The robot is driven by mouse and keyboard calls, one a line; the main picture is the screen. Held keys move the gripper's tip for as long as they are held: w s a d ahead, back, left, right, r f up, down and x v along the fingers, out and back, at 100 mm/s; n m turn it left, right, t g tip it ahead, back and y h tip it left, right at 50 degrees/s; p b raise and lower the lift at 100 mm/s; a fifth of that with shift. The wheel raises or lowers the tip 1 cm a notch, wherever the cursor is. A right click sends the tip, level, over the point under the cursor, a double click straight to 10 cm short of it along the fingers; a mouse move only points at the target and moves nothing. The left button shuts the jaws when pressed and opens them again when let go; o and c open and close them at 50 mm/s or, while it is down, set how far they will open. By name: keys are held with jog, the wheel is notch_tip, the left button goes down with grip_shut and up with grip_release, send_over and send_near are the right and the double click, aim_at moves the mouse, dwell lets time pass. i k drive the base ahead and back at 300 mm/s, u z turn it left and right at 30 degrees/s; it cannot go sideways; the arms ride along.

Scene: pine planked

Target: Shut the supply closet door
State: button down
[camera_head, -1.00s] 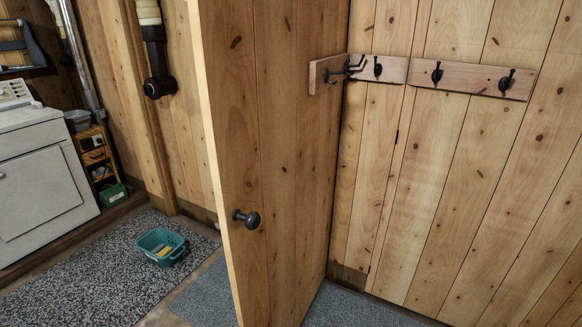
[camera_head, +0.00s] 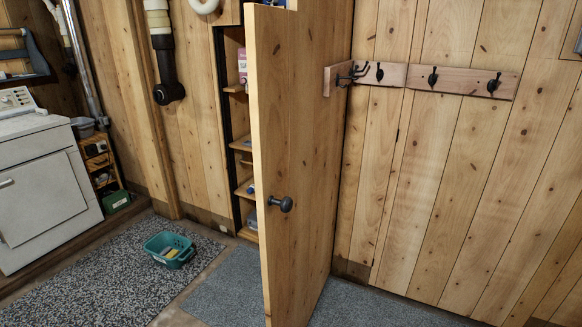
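The supply closet door (camera_head: 300,150) is a pine-planked door standing wide open, its free edge toward me and its far side near the wall with hooks. A dark round knob (camera_head: 281,204) sits on its right-hand face. Behind the door's left edge, part of the closet (camera_head: 240,130) shows, with wooden shelves holding a few small items; the rest of the inside is hidden by the door. My gripper is not in view.
A hook rail (camera_head: 463,81) runs along the right wall. A teal basket (camera_head: 170,250) sits on the speckled rug (camera_head: 90,280) at left. A white washer-like appliance (camera_head: 45,185) and a small wooden shelf (camera_head: 101,165) stand farther left. Grey mat (camera_head: 220,294) lies beside the door.

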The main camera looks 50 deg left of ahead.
aim_at(300, 72)
jog(key=u, duration=0.1)
jog(key=i, duration=0.15)
jog(key=u, duration=1.75)
jog(key=i, duration=0.3)
jog(key=u, duration=0.55)
jog(key=i, duration=0.8)
jog(key=z, duration=1.35)
jog(key=k, duration=0.3)
jog(key=z, duration=0.15)
